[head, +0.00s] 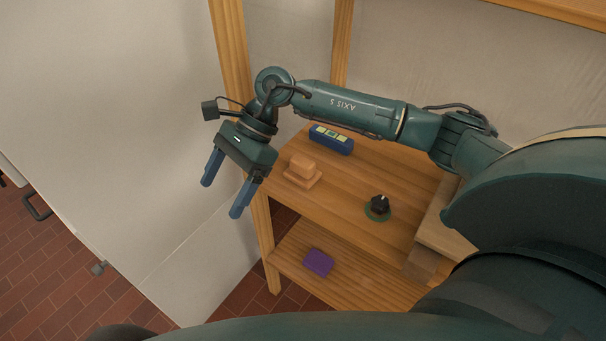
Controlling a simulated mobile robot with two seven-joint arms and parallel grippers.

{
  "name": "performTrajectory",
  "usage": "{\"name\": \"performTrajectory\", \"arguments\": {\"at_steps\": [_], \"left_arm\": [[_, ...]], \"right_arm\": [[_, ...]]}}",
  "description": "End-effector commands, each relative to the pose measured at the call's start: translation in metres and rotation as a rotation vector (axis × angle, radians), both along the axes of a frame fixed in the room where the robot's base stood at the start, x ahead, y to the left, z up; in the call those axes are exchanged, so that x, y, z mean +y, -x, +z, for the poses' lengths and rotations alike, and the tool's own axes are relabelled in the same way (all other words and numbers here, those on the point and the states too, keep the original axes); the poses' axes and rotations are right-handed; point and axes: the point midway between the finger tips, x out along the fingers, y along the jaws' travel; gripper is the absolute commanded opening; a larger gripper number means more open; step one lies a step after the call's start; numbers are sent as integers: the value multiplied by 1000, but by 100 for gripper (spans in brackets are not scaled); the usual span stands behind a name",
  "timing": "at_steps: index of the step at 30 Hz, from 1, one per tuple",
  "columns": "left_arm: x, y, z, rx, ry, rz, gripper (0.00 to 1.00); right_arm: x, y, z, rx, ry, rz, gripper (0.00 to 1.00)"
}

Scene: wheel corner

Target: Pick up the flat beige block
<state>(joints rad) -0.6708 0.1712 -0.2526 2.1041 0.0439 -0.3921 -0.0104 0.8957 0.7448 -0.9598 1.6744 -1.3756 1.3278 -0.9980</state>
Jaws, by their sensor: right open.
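A small beige block (302,163) sits on the upper wooden shelf near its left end. It rests on a flat, wider beige piece (296,180) of much the same colour. I cannot tell whether the two are joined. My right gripper (222,199) is open and empty, with its blue fingers pointing down. In the picture it is left of the beige pieces, beyond the shelf's left post and apart from them. My left gripper is not in view.
The upper shelf (345,185) also holds a blue box (331,139) with pale green squares and a black knob on a green disc (379,206). A purple block (318,262) lies on the lower shelf. A wooden post (263,235) stands beside my right gripper.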

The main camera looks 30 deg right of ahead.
Motion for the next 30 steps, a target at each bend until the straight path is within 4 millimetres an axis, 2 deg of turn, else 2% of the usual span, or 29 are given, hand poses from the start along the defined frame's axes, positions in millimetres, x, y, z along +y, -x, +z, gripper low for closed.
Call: {"name": "performTrajectory", "arguments": {"at_steps": [1, 3, 6, 10, 14, 24, 30], "left_arm": [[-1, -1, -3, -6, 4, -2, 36], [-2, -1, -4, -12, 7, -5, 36], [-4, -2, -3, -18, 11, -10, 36], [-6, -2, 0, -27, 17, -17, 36], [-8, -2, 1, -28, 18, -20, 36], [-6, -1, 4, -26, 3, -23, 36], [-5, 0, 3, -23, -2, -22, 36]], "right_arm": [[-36, -17, 2, -88, 147, 44, 80], [-83, -32, 8, -162, 333, 102, 80], [-138, -46, 25, -215, 538, 150, 80], [-179, -52, 42, -231, 689, 174, 80], [-192, -52, 39, -228, 736, 182, 80], [-191, -52, -20, -229, 733, 181, 80], [-191, -52, -34, -230, 733, 181, 80]]}}
